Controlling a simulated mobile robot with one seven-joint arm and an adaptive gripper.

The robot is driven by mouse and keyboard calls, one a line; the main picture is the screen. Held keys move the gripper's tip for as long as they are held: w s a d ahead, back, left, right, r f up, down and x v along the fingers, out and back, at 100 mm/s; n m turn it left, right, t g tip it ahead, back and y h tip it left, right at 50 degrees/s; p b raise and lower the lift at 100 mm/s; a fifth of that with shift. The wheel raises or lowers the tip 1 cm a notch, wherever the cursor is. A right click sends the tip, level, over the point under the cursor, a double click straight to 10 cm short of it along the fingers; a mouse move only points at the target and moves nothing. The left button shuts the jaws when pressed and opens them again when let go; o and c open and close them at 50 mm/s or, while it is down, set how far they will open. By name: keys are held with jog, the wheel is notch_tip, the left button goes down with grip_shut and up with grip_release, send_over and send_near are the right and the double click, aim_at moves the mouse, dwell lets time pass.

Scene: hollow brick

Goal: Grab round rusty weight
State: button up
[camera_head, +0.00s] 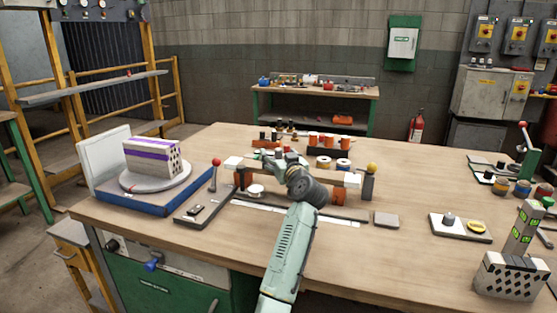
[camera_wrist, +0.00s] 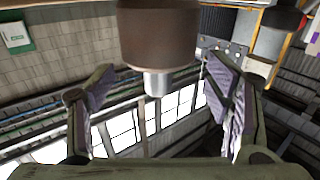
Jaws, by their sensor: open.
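The round rusty weight (camera_wrist: 158,35) shows in the wrist view as a brown cylinder with a short silver metal stem. It is at the top middle, between and slightly beyond my gripper's (camera_wrist: 156,75) two spread fingers. There is a visible gap on each side, so the fingers do not appear to touch it. In the head view my gripper (camera_head: 287,160) is over the middle of the workbench, beside a white beam. I cannot make out the weight clearly there; my arm may hide it.
A turntable (camera_head: 155,180) with a hollow brick (camera_head: 152,157) stands left. A perforated block (camera_head: 508,278) stands front right. The front middle is clear.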

jog(key=shift+w+a, duration=0.15)
jog(key=shift+w, duration=0.55)
grip_shut()
dwell(0.5)
jog(key=shift+r, duration=0.2)
